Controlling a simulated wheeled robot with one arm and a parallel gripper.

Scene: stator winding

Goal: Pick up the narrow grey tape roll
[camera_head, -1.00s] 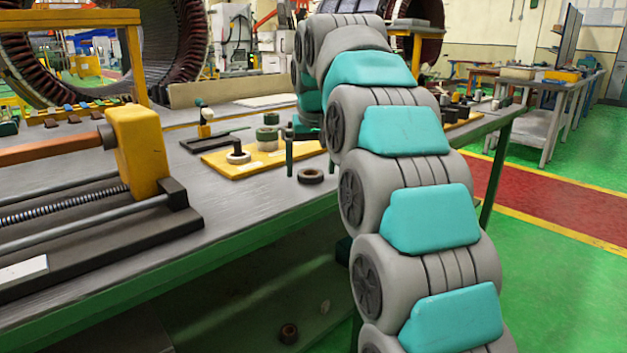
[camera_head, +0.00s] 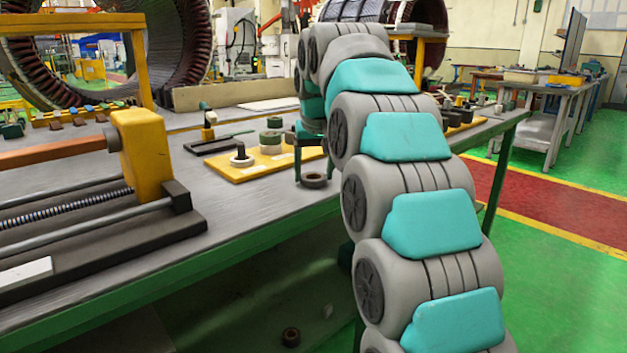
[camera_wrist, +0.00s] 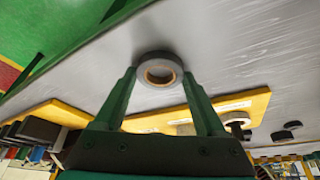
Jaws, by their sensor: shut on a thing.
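The grey tape roll (camera_wrist: 160,71) lies flat on the grey bench between my fingertips in the wrist view. It is a ring with an open hole and a tan inner edge. In the head view it looks dark (camera_head: 314,181) and sits near the bench's front edge. My gripper (camera_wrist: 159,74) is shut on the roll, with one green finger on each side of it. In the head view my gripper (camera_head: 313,165) reaches down to the roll, and my arm hides part of the bench behind it.
A winding machine with a yellow block (camera_head: 143,155) is at left. Bare bench lies between them. A dark ring (camera_head: 291,336) lies below the bench.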

